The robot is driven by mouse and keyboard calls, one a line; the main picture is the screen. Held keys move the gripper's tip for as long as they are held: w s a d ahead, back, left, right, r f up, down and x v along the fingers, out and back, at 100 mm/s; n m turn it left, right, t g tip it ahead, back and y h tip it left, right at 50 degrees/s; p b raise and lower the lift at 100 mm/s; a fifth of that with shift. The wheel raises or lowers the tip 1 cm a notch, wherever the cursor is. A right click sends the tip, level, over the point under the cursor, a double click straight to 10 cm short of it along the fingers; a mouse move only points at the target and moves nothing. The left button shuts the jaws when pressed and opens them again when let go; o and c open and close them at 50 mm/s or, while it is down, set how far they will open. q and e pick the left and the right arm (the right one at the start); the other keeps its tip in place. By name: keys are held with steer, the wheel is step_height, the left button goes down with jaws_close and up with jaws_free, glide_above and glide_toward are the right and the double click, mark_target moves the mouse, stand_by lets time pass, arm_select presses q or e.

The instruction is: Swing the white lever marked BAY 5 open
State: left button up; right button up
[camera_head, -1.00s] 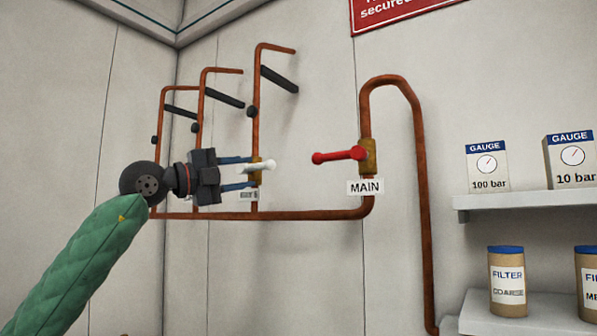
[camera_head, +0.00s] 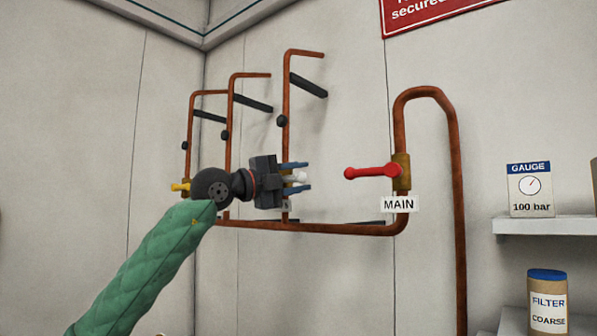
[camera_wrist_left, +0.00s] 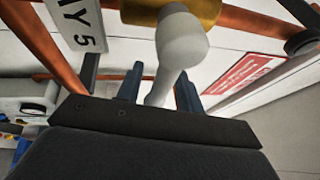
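The white lever (camera_head: 299,177) sits on a valve on the nearest of the thin copper risers, left of the MAIN valve. In the left wrist view, the lever (camera_wrist_left: 182,42) has a rounded end near a brass valve body (camera_wrist_left: 172,9), beside a plate reading "Y 5" (camera_wrist_left: 78,22). My left gripper (camera_head: 297,177) has its two blue fingers on either side of the lever, apart from each other. The fingers also show in the left wrist view (camera_wrist_left: 160,88), with the lever between them and small gaps visible. The valve body is largely hidden by the gripper in the head view. My right gripper is not in view.
A red lever (camera_head: 372,172) marked MAIN (camera_head: 398,204) stands to the right. A yellow lever (camera_head: 181,187) shows left of my wrist. A horizontal copper pipe (camera_head: 335,229) runs below. Shelves with a gauge box (camera_head: 530,190) and a filter can (camera_head: 547,300) are at right.

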arm_select(q)
steer(key=shift+w+d, duration=0.2)
steer(key=shift+d, duration=0.2)
steer(key=shift+s+a, duration=0.1)
steer(key=shift+a, duration=0.1)
steer(key=c, duration=0.4)
jaws_close()
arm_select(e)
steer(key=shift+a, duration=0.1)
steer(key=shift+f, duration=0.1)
